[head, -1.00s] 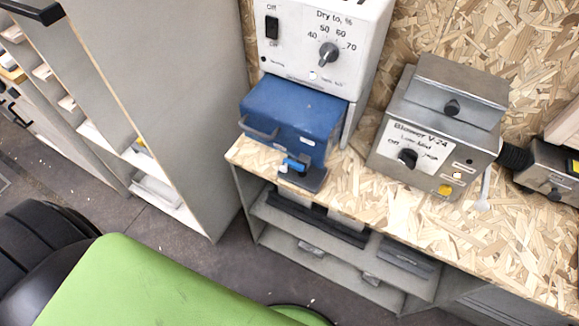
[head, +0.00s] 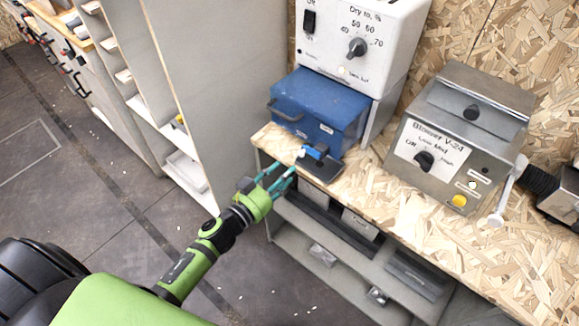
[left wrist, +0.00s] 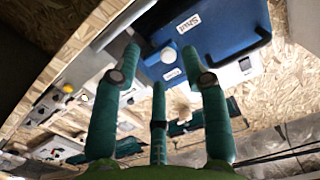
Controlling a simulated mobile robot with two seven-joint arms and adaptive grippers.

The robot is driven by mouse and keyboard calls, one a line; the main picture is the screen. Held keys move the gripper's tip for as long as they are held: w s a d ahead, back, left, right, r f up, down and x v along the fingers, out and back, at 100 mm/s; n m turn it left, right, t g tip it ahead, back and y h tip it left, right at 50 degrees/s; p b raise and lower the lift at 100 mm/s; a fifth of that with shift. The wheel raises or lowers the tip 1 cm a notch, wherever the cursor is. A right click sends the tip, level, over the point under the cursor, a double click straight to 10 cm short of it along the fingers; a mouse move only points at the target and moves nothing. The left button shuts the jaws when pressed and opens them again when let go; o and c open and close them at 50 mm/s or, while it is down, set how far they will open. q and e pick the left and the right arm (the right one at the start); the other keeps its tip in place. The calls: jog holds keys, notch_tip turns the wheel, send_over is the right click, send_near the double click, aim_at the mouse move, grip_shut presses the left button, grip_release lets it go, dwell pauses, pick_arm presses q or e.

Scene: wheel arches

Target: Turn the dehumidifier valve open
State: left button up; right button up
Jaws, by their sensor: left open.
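The dehumidifier is a white unit with a dial (head: 365,25) above a blue box (head: 318,103). Its valve (head: 316,152) has a blue lever with a white end on a dark base, at the shelf's front edge below the blue box. My left gripper (head: 279,176) has teal fingers, spread open and empty, just left of and below the valve. I cannot tell whether any finger touches the lever. My right gripper is not in view.
A grey metal blower box (head: 462,130) stands to the right on the chipboard worktop (head: 455,240). Lower shelves with dark trays (head: 415,275) lie under the worktop. A tall grey cabinet (head: 215,80) stands at the left. The floor (head: 95,190) at the left is clear.

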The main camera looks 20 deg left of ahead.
aim_at(299, 155)
pick_arm(q)
jog(key=w, duration=0.2)
jog(key=w+d+r, duration=0.2)
jog(key=w, duration=0.1)
jog(key=shift+w+p, duration=0.35)
jog(key=shift+w+d, duration=0.2)
jog(key=shift+w, duration=0.1)
jog(key=shift+w+d, duration=0.1)
jog(key=shift+w, duration=0.15)
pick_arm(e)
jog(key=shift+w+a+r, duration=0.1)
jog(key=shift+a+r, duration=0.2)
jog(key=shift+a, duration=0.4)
